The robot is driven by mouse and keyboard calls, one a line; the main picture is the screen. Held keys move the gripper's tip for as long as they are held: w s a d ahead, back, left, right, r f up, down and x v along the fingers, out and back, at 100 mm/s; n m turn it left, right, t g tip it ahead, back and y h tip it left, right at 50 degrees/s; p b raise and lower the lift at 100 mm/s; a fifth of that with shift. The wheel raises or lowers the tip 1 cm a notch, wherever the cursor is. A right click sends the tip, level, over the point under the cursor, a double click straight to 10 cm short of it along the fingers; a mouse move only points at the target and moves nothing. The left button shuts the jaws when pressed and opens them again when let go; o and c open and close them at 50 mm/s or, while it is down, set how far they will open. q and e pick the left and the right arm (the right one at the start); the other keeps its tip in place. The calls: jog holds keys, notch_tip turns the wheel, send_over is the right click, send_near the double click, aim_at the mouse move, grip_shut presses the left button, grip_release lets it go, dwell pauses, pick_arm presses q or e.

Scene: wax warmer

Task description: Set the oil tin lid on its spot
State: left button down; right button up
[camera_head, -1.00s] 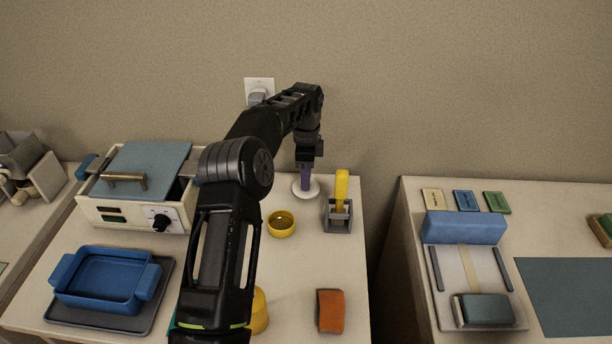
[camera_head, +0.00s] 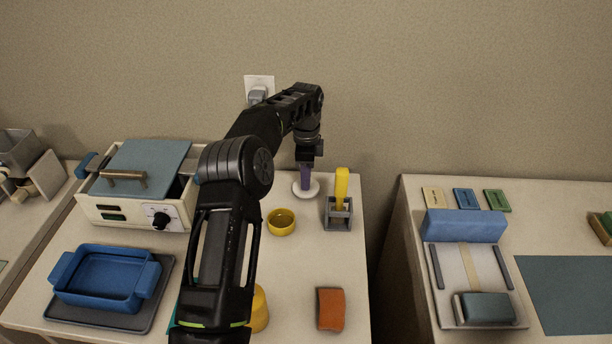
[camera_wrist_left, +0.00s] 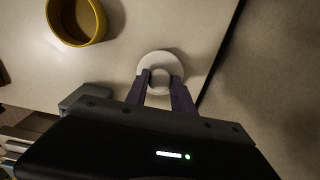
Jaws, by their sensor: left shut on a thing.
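The white round lid (camera_head: 313,192) is at the back right of the left-hand table, under my left gripper (camera_head: 305,184). In the left wrist view the lid (camera_wrist_left: 158,56) is a pale disc with a round knob. The two purple fingertips of my left gripper (camera_wrist_left: 160,80) are shut on the knob from both sides. The lid is level and at or just above the tabletop; I cannot tell whether it touches. A marked spot under it is not visible. My right gripper is not in view.
An open yellow cup (camera_head: 281,230) stands just left of the lid. A grey holder with a yellow-handled tool (camera_head: 341,185) stands to its right, near the table edge. An orange block (camera_head: 330,310) lies in front. The warmer (camera_head: 125,213) is at left.

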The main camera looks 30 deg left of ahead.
pick_arm(q)
jog(key=shift+f, duration=0.3)
dwell(0.4)
jog(key=c, duration=1)
grip_release()
jog(key=shift+r+p, duration=0.9)
jog(key=shift+r, duration=3.1)
